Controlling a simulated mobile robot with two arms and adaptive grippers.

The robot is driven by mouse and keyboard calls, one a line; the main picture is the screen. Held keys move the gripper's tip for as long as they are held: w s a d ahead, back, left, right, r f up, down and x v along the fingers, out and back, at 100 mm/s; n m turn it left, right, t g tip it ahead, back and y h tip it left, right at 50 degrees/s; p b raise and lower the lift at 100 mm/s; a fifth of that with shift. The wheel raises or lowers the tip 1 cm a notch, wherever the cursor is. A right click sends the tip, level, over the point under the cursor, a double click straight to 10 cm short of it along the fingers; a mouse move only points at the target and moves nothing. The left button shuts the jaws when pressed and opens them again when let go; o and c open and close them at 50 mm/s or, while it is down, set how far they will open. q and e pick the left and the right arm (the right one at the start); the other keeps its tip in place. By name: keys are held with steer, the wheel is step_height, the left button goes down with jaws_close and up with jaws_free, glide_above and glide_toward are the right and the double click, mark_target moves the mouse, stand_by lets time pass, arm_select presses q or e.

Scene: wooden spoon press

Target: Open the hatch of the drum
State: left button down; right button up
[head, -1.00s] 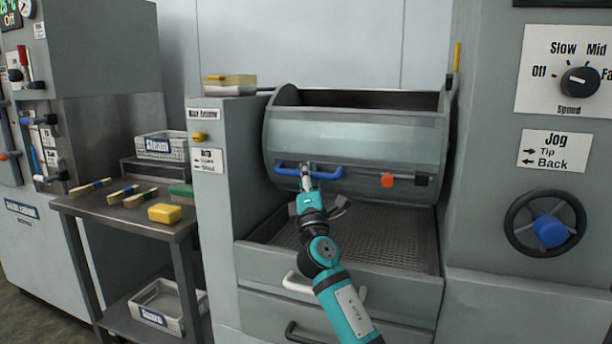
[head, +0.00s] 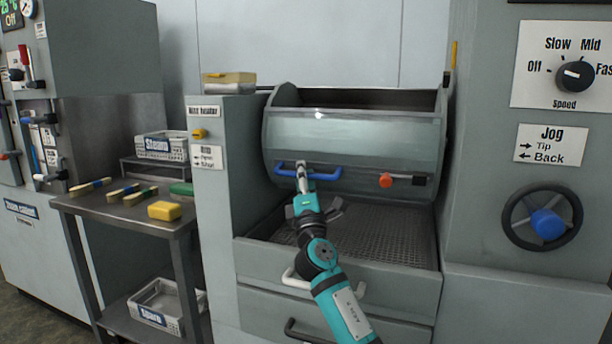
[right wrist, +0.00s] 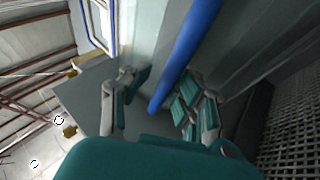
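The drum (head: 350,140) is a grey, curved body set between two cabinets, with a blue bar handle (head: 284,171) on the lower left of its front panel. An orange-tipped latch (head: 386,180) sits right of the handle. In the right wrist view the blue handle (right wrist: 186,52) runs between the spread fingers of my right gripper (right wrist: 160,103), with a visible gap on the left finger's side. The fingers look open around the bar. My left gripper is out of view.
A perforated tray (head: 400,235) lies below the drum, above drawers with a white handle (head: 290,279). On the right are a handwheel (head: 543,217) and a speed knob (head: 575,75). A side table (head: 90,205) on the left holds several brushes and a yellow block (head: 165,211).

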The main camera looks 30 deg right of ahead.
steer(key=shift+d+r, duration=0.15)
steer(key=shift+r, duration=0.05)
steer(key=v, duration=1.2)
steer(key=shift+f, duration=0.15)
